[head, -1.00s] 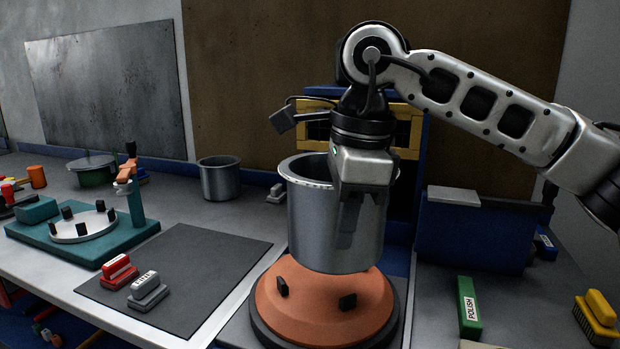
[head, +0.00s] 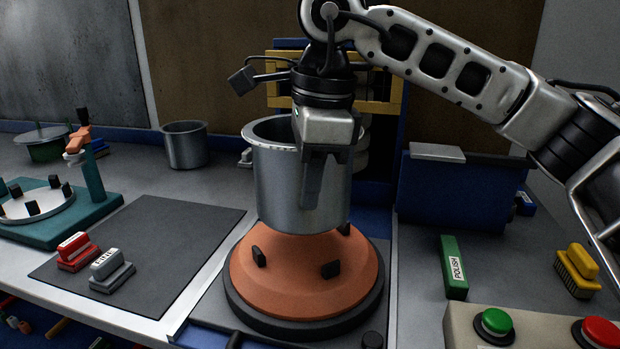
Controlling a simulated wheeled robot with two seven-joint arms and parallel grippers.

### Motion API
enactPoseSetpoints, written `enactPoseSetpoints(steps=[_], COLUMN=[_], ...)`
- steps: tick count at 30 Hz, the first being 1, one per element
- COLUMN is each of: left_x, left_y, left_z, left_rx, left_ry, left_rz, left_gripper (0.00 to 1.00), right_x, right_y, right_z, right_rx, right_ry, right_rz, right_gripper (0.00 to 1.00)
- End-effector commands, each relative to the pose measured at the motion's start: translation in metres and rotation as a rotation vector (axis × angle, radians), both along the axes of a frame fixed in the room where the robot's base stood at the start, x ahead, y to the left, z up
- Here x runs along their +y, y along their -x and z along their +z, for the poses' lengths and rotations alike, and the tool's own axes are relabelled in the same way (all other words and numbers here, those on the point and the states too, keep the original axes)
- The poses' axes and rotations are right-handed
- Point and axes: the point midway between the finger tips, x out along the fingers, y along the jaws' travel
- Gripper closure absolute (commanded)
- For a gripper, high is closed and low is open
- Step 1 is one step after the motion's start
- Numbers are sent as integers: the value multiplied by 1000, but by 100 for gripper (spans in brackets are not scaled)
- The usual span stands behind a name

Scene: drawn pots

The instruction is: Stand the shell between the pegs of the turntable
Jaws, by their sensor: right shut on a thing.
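The shell (head: 275,190) is an upright, open-topped grey metal pot. My right gripper (head: 313,175) is shut on its near wall, with one finger down the outside. The shell is over the orange domed turntable (head: 262,288), which sits on a dark round base. Three black pegs show on it: front left (head: 258,257), front right (head: 330,270) and one at the back right (head: 343,229), partly behind the shell. The shell's underside hides the dome's top, so I cannot tell whether they touch. My left gripper is not in view.
A teal stand (head: 95,205) with a pegged white disc is at the left. A second metal pot (head: 185,146) stands behind the dark mat (head: 160,235). Red and grey blocks lie on the mat. A blue bin (head: 450,190), green block (head: 454,265) and button box (head: 545,335) are at the right.

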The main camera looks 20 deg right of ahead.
Motion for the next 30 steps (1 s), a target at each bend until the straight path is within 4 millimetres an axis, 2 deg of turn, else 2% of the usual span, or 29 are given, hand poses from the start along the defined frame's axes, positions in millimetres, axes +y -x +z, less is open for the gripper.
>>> enactPoseSetpoints(steps=[1,6,15,30], left_x=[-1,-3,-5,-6], left_y=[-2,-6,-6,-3], left_z=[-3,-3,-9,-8], left_rx=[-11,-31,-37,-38], left_ry=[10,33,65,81], left_rz=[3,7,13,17], left_gripper=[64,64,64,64], right_x=[0,0,0,0], right_y=[0,0,0,0], right_z=[-9,-27,-50,-55], right_rx=[-1,-1,-2,-2], right_ry=[-1,-1,-1,-1], right_rz=[0,0,0,0], right_gripper=[100,100,100,100])
